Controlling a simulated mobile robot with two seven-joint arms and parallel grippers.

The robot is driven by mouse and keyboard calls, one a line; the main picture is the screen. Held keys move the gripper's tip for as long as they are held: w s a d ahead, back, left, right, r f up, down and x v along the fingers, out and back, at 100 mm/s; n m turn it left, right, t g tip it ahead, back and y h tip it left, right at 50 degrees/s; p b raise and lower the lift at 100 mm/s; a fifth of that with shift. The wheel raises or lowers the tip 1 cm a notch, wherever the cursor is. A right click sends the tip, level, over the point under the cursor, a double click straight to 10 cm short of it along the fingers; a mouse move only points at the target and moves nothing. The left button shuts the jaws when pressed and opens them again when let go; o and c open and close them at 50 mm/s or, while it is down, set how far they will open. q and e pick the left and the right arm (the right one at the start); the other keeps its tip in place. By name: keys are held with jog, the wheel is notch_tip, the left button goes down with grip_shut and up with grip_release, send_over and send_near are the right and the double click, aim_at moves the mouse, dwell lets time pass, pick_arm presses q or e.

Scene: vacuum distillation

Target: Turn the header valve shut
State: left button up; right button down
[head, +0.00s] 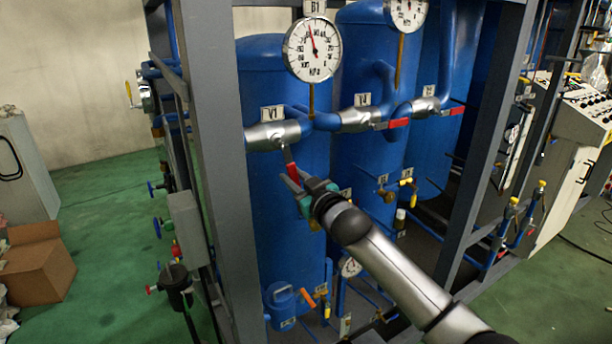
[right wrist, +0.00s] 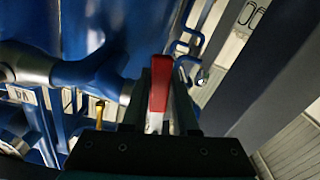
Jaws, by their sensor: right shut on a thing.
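The header pipe carries several valves with red lever handles. The valve labelled V1 (head: 268,135) is at the left, and its red-tipped lever (head: 291,170) hangs down and slightly right, across the pipe. My right gripper (head: 302,186) is shut on the red end of this lever. In the right wrist view the red handle (right wrist: 160,84) stands between the two fingers (right wrist: 161,97). The other two valves, one at the middle (head: 362,121) and one at the right (head: 424,104), have red levers lying along the pipe. My left gripper is not in view.
Blue tanks (head: 262,75) stand behind the header. A pressure gauge (head: 312,50) rises above it. A grey frame post (head: 220,150) stands close left of the V1 valve, and another post (head: 497,110) stands to the right. A cardboard box (head: 36,264) lies on the green floor.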

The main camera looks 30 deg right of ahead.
jog(key=shift+a+f+m+p, duration=0.1)
jog(key=shift+a+m+p, duration=0.2)
jog(key=shift+a+m, duration=0.3)
jog(key=shift+s+a+m+p, duration=0.1)
jog(key=shift+a+m+p, duration=0.25)
jog(key=shift+m, duration=0.45)
jog(key=c, duration=0.7)
grip_release()
jog(key=s, duration=0.5)
jog(key=s+b, duration=0.1)
jog(key=s, duration=0.4)
jog(key=s+d, duration=0.1)
jog(key=s, duration=0.4)
jog(key=shift+s+b, duration=0.1)
jog(key=shift+b, duration=0.25)
jog(key=shift+f, duration=0.15)
